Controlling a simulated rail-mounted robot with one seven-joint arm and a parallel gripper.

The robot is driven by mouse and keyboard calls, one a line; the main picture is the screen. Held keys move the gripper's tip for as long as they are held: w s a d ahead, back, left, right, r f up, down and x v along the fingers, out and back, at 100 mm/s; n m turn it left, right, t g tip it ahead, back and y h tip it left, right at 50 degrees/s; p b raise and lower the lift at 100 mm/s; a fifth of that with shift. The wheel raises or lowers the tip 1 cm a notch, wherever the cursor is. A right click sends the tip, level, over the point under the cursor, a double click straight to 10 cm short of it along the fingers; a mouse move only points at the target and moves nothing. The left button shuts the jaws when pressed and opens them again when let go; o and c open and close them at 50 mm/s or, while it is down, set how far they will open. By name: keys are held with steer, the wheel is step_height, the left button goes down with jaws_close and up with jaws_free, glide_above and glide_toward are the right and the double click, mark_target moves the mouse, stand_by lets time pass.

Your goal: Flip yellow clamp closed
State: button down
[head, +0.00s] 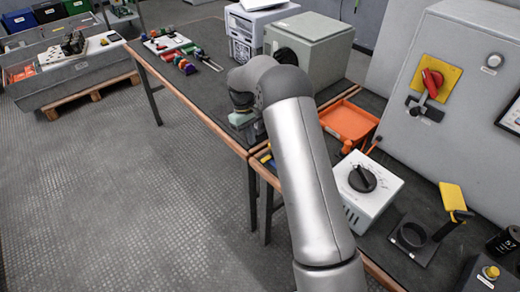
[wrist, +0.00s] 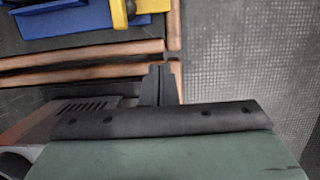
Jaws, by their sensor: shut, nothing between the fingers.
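A yellow flap-like part (head: 453,197) stands raised on a black stand with a ring (head: 412,237) at the right of the head view. It looks like the yellow clamp, tilted up and open, but I cannot be sure. My gripper is far to its left, over the bench edge, its fingers hidden in the head view. In the wrist view the dark fingers of my gripper (wrist: 159,84) are together and empty. Another yellow part (wrist: 120,12) sits against a blue object (wrist: 65,18) at the top of the wrist view, apart from the fingers.
A grey cabinet with a red switch (head: 432,80) rises behind. A grey-green box (head: 308,42) stands farther back. Open floor (head: 110,190) lies left.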

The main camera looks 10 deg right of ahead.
steer(key=x, duration=0.3)
steer(key=shift+s+d, duration=0.15)
steer(key=shift+s, duration=0.1)
steer(key=shift+s+d+r+p, duration=0.15)
steer(key=shift+s+d+p, duration=0.35)
steer(key=shift+s, duration=0.6)
steer(key=shift+s+d, duration=0.3)
steer(key=shift+s, duration=0.15)
